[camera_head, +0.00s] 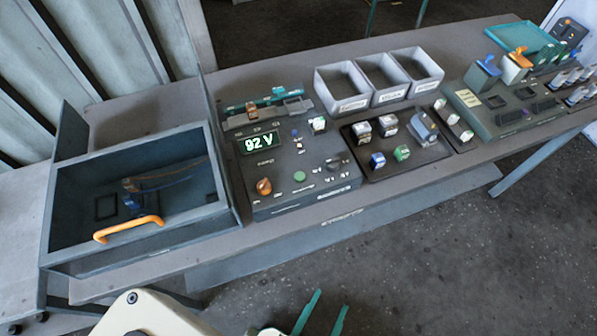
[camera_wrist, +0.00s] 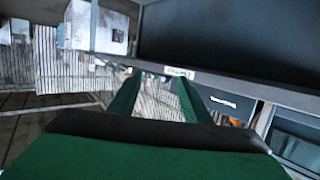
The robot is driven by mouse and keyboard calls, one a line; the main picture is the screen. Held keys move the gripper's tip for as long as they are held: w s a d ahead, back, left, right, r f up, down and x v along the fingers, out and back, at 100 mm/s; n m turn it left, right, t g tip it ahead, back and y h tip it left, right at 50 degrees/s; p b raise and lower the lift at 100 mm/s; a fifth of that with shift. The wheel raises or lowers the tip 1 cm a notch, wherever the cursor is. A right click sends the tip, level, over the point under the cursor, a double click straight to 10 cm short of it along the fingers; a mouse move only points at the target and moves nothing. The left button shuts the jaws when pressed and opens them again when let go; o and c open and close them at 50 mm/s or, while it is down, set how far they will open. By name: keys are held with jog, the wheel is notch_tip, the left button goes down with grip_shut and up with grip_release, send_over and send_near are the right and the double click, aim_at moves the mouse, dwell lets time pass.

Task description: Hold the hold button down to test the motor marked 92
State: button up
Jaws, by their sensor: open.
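I cannot make out a motor marked 92. My gripper (camera_head: 331,300) is open and empty, in front of the bench and apart from the panel. In the wrist view its fingers (camera_wrist: 156,78) point toward the bench front.
An open bin (camera_head: 60,225) with an orange handle (camera_head: 128,229) stands left of the panel. A teal fixture (camera_head: 262,101) lies behind the panel. Three white bins (camera_head: 342,105) stand at the back. A dark tray (camera_head: 378,176) with several small blocks is to the right. Floor in front is clear.

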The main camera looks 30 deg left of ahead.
grip_shut()
dwell(1.9)
